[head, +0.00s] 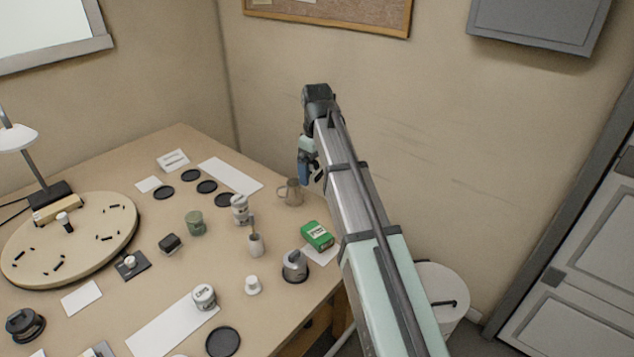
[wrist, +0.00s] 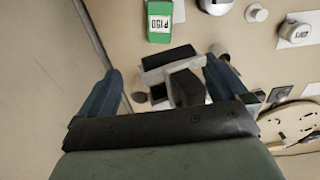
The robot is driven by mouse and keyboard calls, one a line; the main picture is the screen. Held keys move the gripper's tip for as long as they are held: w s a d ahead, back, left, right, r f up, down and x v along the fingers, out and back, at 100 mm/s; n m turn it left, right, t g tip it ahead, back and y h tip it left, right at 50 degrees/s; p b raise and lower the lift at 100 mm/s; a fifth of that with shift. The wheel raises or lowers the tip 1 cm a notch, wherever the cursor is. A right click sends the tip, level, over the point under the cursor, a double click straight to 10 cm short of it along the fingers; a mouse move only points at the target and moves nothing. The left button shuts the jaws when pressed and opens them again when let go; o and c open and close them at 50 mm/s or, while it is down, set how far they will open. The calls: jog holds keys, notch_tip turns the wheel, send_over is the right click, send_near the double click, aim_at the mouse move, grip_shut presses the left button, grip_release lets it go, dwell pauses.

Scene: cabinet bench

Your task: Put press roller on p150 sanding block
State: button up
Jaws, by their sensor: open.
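The P150 sanding block (head: 317,236) is a green block with a white label, at the right edge of the table beside a white card. It also shows at the top of the wrist view (wrist: 160,22), where the label reads P150. I cannot tell for sure which thing is the press roller; a small dark block (head: 170,243) lies mid-table. My gripper (head: 306,165) is open, raised over the back right of the table near the wall. In the wrist view its blue fingers (wrist: 163,84) stand apart, with a dark and grey shape between them, unclear whether held.
A mug (head: 291,192), a beige holder (head: 256,245) and a grey domed item (head: 295,265) stand near the green block. A labelled jar (head: 204,296) stands on a white sheet. A large round board (head: 70,240) is at left. Dark discs (head: 207,187) lie at the back.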

jog(key=shift+r, duration=2.45)
jog(key=c, duration=1.4)
